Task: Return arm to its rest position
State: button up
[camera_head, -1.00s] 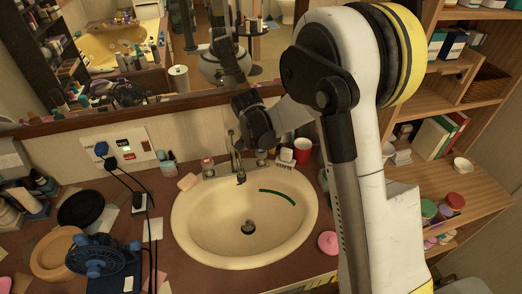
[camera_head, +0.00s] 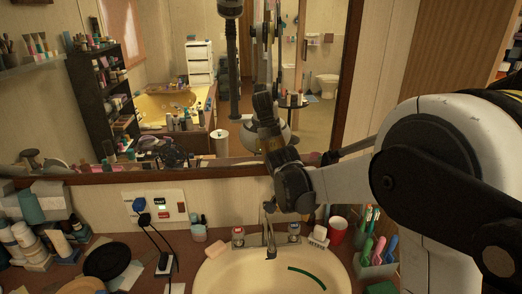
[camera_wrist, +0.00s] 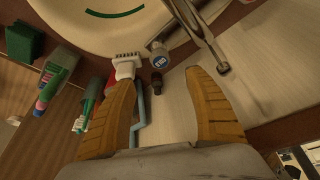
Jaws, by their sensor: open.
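My gripper (camera_head: 265,108) is in front of the mirror above the back of the sink, at the end of my bent arm, in the head view. In the wrist view its two orange-brown fingers (camera_wrist: 158,72) are spread apart with nothing between their tips. The faucet (camera_wrist: 200,35) and a strip of counter lie beyond them. My arm's thick white and black links fill the right side of the head view. The elbow joint is at the lower right.
The cream sink (camera_head: 225,272) has a green strip inside. Around it are the faucet (camera_head: 269,235), a red cup (camera_head: 337,232) and a toothbrush holder (camera_head: 375,268). A framed mirror (camera_head: 190,140) stands close behind.

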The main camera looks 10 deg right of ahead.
jog(key=s+d+r+n+t+y, duration=0.2)
jog(key=s+r+n, duration=0.1)
jog(key=s+r, duration=0.9)
jog(key=s+f+n+t, duration=0.1)
jog(key=s+f+n, duration=0.1)
jog(key=s, duration=1.3)
jog(key=shift+d+n+y, duration=0.25)
jog(key=shift+n+y, duration=0.05)
jog(key=shift+n, duration=0.5)
